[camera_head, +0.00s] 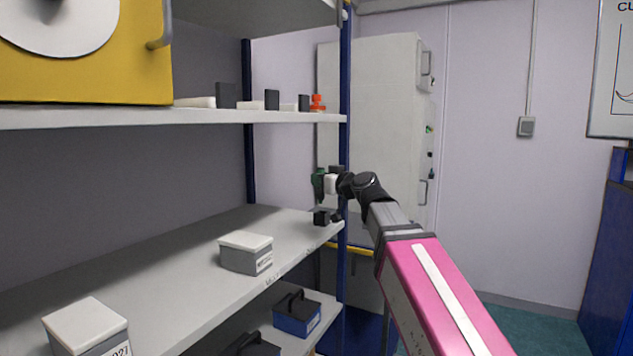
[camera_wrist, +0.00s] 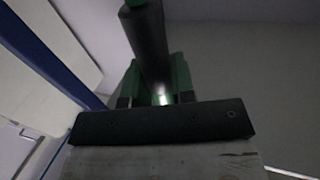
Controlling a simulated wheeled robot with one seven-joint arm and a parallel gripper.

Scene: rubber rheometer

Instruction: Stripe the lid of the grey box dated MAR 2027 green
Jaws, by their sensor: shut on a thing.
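A grey box with a white lid (camera_head: 246,250) stands on the middle shelf, its label too small to read. A second grey box with a white lid (camera_head: 85,328) stands nearer, at the bottom left; its label is cut off and its date is unclear. Both lids look plain white.
A small black object (camera_head: 322,217) is at the shelf's far end, below my gripper. A blue post (camera_head: 344,130) stands close by. The upper shelf (camera_head: 220,117) overhangs the boxes. The shelf between the boxes is clear.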

